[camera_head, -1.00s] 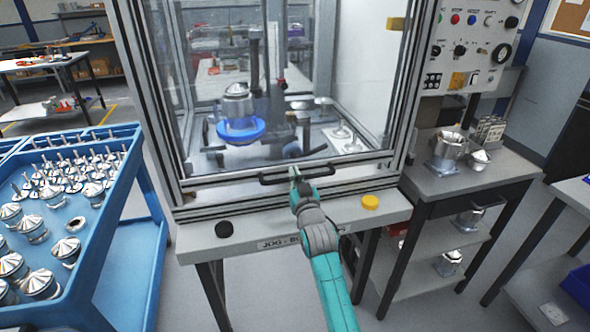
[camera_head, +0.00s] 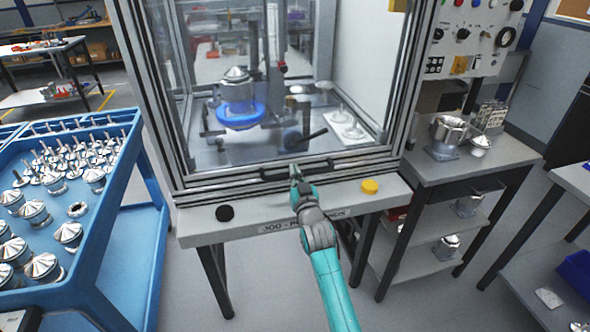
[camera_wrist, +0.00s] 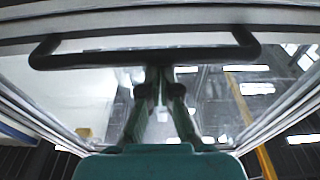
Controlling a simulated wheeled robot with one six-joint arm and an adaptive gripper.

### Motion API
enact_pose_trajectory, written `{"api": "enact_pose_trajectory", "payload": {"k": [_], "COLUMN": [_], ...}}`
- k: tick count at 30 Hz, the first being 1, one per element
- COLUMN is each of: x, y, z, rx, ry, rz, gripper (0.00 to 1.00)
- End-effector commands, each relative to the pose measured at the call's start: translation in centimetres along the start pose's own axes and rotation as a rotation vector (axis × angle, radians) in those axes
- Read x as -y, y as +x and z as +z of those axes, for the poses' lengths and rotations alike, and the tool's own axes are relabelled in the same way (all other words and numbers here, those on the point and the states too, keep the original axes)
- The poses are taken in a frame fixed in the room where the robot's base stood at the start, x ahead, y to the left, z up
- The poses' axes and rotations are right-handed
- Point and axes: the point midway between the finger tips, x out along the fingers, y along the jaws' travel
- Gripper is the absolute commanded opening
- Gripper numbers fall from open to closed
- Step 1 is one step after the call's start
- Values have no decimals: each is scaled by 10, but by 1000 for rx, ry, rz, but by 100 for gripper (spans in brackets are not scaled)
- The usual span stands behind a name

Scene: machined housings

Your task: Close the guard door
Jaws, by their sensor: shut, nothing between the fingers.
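The guard door (camera_head: 300,110) is a clear pane in a metal frame on the front of the machine. Its black bar handle (camera_head: 262,177) runs along its lower edge, just above the bench top; I cannot tell whether any gap is left beneath the door. My gripper (camera_head: 296,172) is at the middle of the handle, fingers shut and empty. In the wrist view the handle (camera_wrist: 90,60) crosses the top, and my fingertips (camera_wrist: 160,72) meet right at the bar, seemingly touching it. The fingertips partly hide behind the bar there.
Inside the enclosure stand a blue ring fixture (camera_head: 240,113) with a metal part. A black button (camera_head: 225,213) and a yellow button (camera_head: 370,187) sit on the bench front. A blue cart (camera_head: 125,240) of parts is left; a side table (camera_head: 440,170) is right.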

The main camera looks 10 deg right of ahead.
Motion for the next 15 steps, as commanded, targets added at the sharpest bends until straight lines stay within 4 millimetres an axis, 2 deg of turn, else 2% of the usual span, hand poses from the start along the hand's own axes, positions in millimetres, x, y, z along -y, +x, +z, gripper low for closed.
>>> {"api": "enact_pose_trajectory", "payload": {"k": [1,7,11,15], "x": [0,0,1,2], "y": [-2,-2,5,16], "z": [12,11,0,-21], "rx": [23,27,22,11], "ry": [0,0,0,0], "rz": [0,0,0,0], "gripper": [0,0,0,0]}}
